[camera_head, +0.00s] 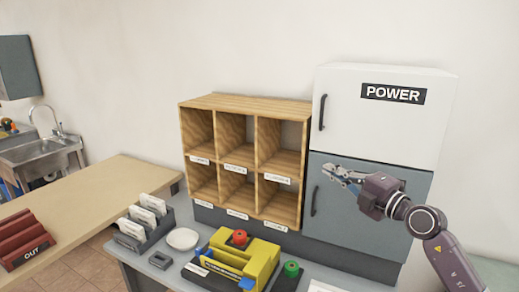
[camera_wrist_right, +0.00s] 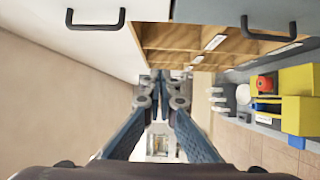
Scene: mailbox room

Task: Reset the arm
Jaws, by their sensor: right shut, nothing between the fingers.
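My right gripper (camera_head: 336,174) is raised in front of the grey lower door of the power cabinet (camera_head: 398,180), close to its handle. Its fingers point left and are shut with nothing between them. In the right wrist view its two blue fingers (camera_wrist_right: 161,92) come together at the middle of the picture. Whether the gripper touches the cabinet cannot be told. My left gripper is not in view.
A wooden pigeonhole shelf (camera_head: 258,160) stands left of the cabinet. Below it are a yellow device (camera_head: 262,262) with a red button (camera_head: 240,237), a green button (camera_head: 291,268), a white dish (camera_head: 183,238) and an envelope rack (camera_head: 146,228). A red OUT tray (camera_head: 22,240) is far left.

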